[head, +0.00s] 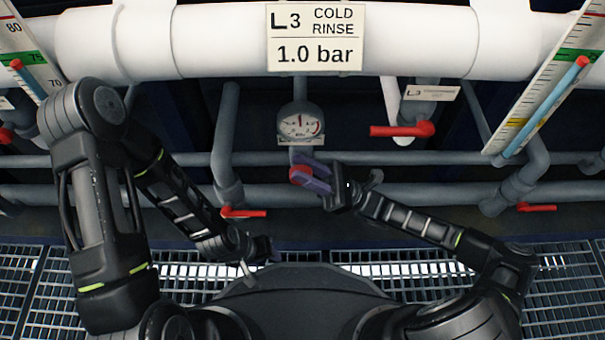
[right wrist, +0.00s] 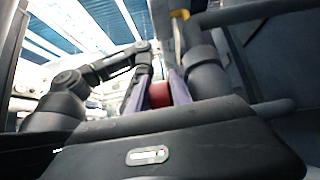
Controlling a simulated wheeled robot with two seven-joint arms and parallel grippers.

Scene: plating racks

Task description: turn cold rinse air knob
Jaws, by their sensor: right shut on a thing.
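The red air knob (head: 299,174) sits on the pipe below the round gauge (head: 300,124), under the "L3 COLD RINSE 1.0 bar" sign (head: 315,37). My right gripper (head: 309,176) has its purple fingers shut on the knob, one above and one below it in the head view. In the right wrist view the red knob (right wrist: 160,94) shows between the two purple fingers (right wrist: 158,92), partly hidden by the gripper body. My left gripper (head: 266,250) hangs low, well away from the knob; its fingers are too dark and small to read.
Red-handled valves are around: one at upper right (head: 402,130), one lower left (head: 244,212), one lower right (head: 537,208). Grey pipes run across behind my right gripper. A thick white pipe (head: 220,40) crosses above. Grating (head: 190,275) lies below.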

